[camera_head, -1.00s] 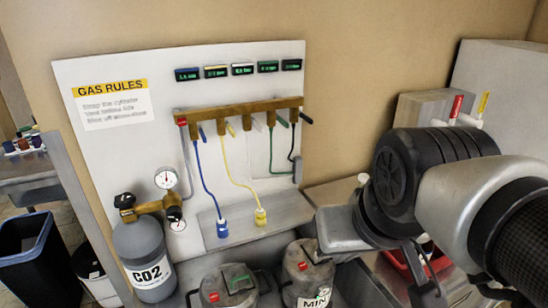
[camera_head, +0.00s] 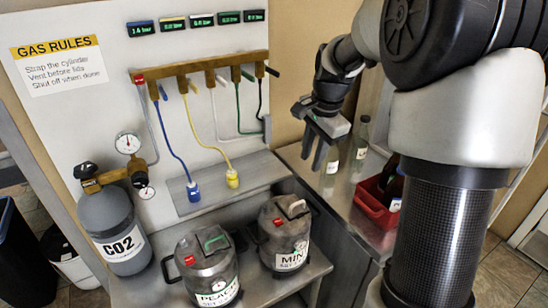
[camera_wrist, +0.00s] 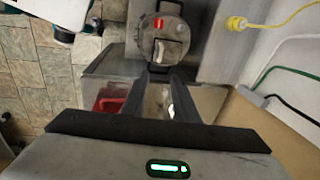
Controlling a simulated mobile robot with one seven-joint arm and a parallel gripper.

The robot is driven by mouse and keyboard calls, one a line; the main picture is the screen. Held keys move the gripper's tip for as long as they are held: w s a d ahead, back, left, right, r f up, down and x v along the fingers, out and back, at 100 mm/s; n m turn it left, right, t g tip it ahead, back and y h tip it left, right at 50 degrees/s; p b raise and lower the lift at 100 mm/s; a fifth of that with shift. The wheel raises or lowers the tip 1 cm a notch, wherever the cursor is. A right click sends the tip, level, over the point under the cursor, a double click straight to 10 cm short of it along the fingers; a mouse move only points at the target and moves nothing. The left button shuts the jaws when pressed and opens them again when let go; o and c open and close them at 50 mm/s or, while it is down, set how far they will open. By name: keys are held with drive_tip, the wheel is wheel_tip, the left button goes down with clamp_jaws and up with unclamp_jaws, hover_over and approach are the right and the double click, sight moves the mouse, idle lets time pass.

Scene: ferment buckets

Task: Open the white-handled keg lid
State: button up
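The white-handled keg (camera_head: 284,240) is a grey metal keg with a label starting "MIN". It stands on the bench, right of a keg with a green handle (camera_head: 208,270) labelled "PEACH". Its white handle (camera_head: 297,208) lies on the lid, near a red tag; the lid looks closed. My gripper (camera_head: 315,160) is above and to the right of this keg, fingers pointing down, apart and empty. In the wrist view the lid with its white handle (camera_wrist: 172,48) is ahead of my open gripper (camera_wrist: 168,76), not touched.
A gas panel with colored hoses (camera_head: 205,120) stands behind the kegs. A CO2 cylinder (camera_head: 115,235) with gauges is at left. A red crate (camera_head: 378,205) with bottles is at right. Glass bottles (camera_head: 360,140) stand behind my gripper. Space above the lid is clear.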

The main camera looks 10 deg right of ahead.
drive_tip(key=f, duration=0.2)
hover_over(300, 211)
wheel_tip(300, 211, down, 16)
drive_tip(key=shift+r, duration=0.15)
clamp_jaws()
idle(1.4)
